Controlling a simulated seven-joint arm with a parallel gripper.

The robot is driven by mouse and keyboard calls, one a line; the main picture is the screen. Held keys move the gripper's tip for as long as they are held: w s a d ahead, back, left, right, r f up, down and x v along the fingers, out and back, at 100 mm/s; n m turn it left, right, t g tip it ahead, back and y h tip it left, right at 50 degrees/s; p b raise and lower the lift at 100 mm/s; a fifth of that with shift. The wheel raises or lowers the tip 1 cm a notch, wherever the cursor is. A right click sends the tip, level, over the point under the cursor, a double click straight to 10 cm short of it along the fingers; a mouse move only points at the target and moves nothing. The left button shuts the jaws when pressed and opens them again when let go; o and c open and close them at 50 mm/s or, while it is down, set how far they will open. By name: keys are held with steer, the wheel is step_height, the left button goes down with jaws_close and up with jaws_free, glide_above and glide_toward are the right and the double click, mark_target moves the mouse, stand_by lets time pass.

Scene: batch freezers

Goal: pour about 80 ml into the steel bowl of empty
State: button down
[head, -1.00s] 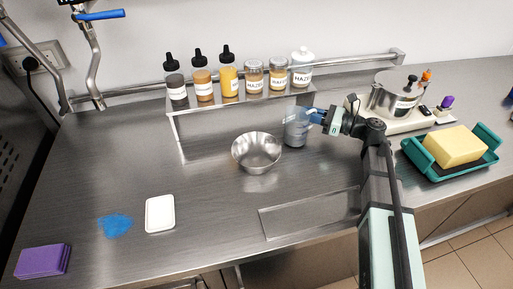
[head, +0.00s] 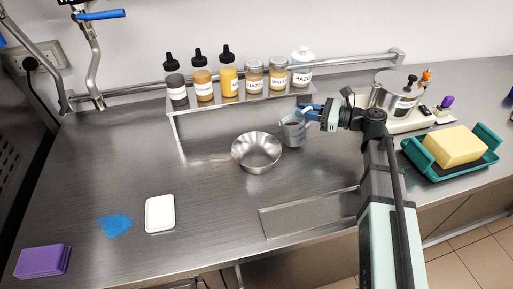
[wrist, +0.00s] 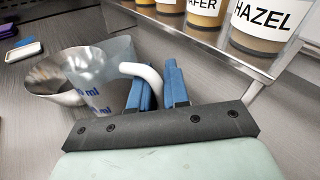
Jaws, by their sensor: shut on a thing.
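In the wrist view the bowl (wrist: 45,78) is partly behind the jug. The liquid level in the jug is hard to tell.
A raised steel shelf (head: 245,99) with several labelled bottles and jars stands behind the bowl. A steel pot (head: 392,94) and a teal tray (head: 487,163) with a yellow block are at right. A white dish (head: 160,213) lies front left. Counter left of the bowl is mostly clear.

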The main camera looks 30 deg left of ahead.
steer(key=shift+s+a+r+n+h, duration=0.3)
steer(key=shift+s+r+n, duration=0.2)
steer(key=shift+s, duration=0.1)
steer(key=s+a+r+n+t+h, duration=0.2)
steer(key=s+r+n+t+h, duration=0.1)
steer(key=s+r+n, duration=0.1)
steer(key=shift+s+a+r+n+t, duration=0.3)
steer(key=shift+s+r+n, duration=0.1)
steer(key=shift+s+r, duration=0.35)
steer(key=shift+s+a+r+h, duration=0.1)
steer(key=shift+s+r+h, duration=0.05)
steer(key=shift+r+h, duration=0.25)
steer(key=shift+s+a+n, duration=0.1)
steer(key=shift+s+n, duration=0.1)
steer(key=shift+n, duration=0.2)
steer(key=shift+s+a+f+n+t+h, duration=0.2)
steer(key=shift+s+n+t+h, duration=0.15)
steer(key=shift+t, duration=0.25)
stand_by(0.3)
steer(key=shift+s+a+r+n+t+h+p, duration=0.15)
steer(key=shift+s+a+r+n+t, duration=0.1)
steer(key=shift+s, duration=0.25)
steer(key=shift+s+a+r+n+t+h+p, duration=0.15)
steer(key=shift+s+a, duration=0.1)
steer(key=shift+s, duration=0.2)
stand_by(0.5)
